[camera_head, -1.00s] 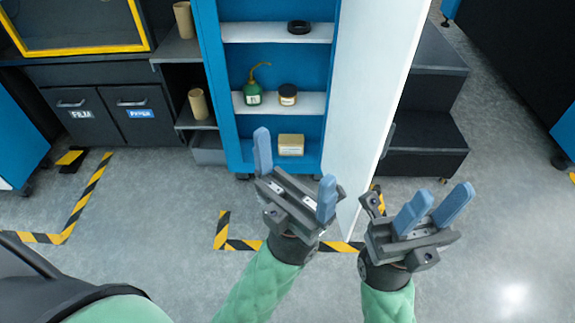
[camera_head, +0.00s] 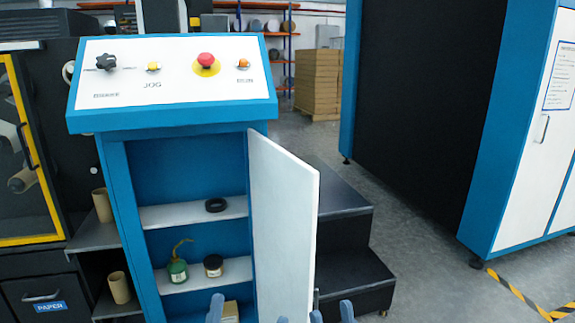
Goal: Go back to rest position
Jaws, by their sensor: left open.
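My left gripper (camera_head: 248,315) shows only as two blue fingertips at the bottom edge, in front of the cabinet. They are well apart, so it is open. My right gripper (camera_head: 331,314) also shows only its two blue fingertips at the bottom edge, right of the cabinet door. A gap shows between them and nothing is seen in it. The rest of both grippers and both arms is below the picture.
A blue control cabinet (camera_head: 132,215) has its white door (camera_head: 282,220) open. Its shelves hold a black ring (camera_head: 216,205), a green oil can (camera_head: 178,271), a jar (camera_head: 213,265) and a box (camera_head: 230,312).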

